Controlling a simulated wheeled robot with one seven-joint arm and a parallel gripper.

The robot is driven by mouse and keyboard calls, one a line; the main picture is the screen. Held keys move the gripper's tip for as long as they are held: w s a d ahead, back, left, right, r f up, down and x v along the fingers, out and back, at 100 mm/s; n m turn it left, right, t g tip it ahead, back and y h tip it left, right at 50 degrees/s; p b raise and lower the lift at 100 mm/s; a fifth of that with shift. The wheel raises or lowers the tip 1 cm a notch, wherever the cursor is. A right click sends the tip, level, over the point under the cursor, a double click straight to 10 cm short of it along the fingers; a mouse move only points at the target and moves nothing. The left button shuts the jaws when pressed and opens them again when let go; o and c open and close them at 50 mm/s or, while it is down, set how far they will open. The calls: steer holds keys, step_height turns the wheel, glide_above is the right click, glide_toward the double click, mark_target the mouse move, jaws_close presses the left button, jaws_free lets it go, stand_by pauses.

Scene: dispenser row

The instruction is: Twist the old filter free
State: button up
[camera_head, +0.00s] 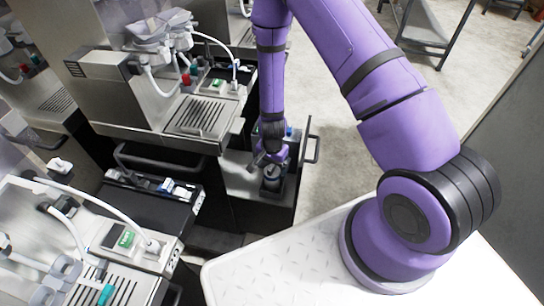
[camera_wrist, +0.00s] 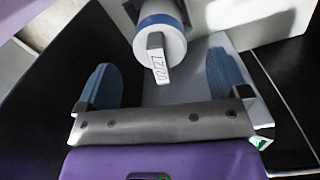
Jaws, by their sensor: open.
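The filter (camera_wrist: 173,45) is a white cylinder with a blue band, at the top centre of the wrist view. The filter lies ahead and between the pads, touching neither as far as I can see.
A coffee machine (camera_head: 120,85) stands left of my arm, with a second one (camera_head: 130,238) at lower left. A drawer handle (camera_head: 313,149) sticks out right of my gripper.

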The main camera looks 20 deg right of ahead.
mark_target(272, 178)
steer(key=shift+f, duration=2.55)
steer(key=c, duration=1.2)
steer(key=shift+o, duration=0.2)
